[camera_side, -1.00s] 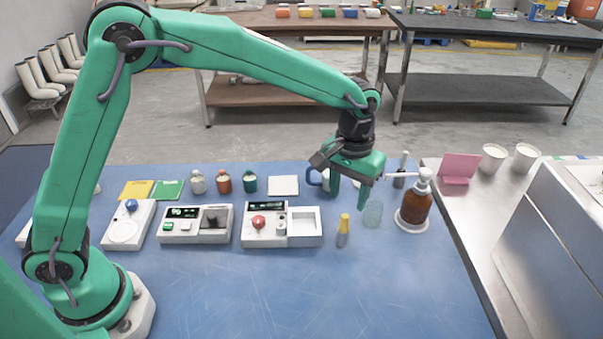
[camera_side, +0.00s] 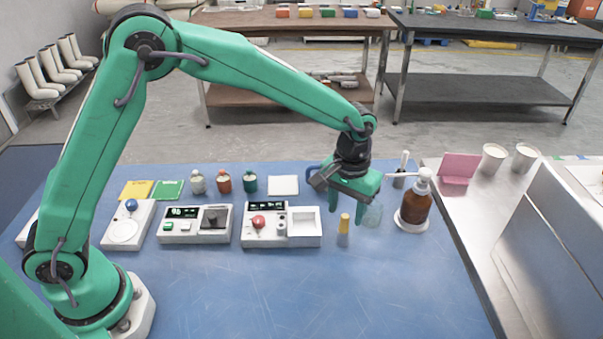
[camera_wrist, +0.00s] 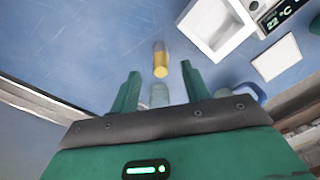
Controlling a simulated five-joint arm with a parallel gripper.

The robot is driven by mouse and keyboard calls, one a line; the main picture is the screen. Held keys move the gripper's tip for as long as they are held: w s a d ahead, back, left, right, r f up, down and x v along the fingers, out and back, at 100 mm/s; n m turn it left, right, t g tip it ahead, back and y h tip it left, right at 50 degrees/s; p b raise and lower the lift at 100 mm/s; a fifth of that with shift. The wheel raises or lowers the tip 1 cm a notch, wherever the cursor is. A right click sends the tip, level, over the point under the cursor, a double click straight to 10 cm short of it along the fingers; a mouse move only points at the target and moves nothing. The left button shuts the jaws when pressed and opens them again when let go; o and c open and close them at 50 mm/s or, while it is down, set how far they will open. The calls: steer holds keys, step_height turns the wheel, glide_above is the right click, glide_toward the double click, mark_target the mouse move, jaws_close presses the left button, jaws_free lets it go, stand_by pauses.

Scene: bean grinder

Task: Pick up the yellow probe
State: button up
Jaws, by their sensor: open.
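The yellow probe (camera_side: 344,223) stands upright on the blue table, with a yellow upper part and a greyish lower part. It also shows in the wrist view (camera_wrist: 160,60), beyond the fingertips and roughly in line with the gap between them. My gripper (camera_side: 345,216) is open and empty, with its fingers pointing down close to the probe in the side view. In the wrist view my gripper (camera_wrist: 158,75) has its two green fingers spread apart.
A white device with a tray (camera_side: 304,226) stands left of the probe. A brown pump bottle (camera_side: 415,208) stands to the right. A blue mug (camera_side: 313,174) is partly hidden behind my gripper. The table front (camera_side: 320,290) is clear.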

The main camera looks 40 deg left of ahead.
mark_target(345, 216)
steer(key=shift+f, duration=1.75)
jaws_close()
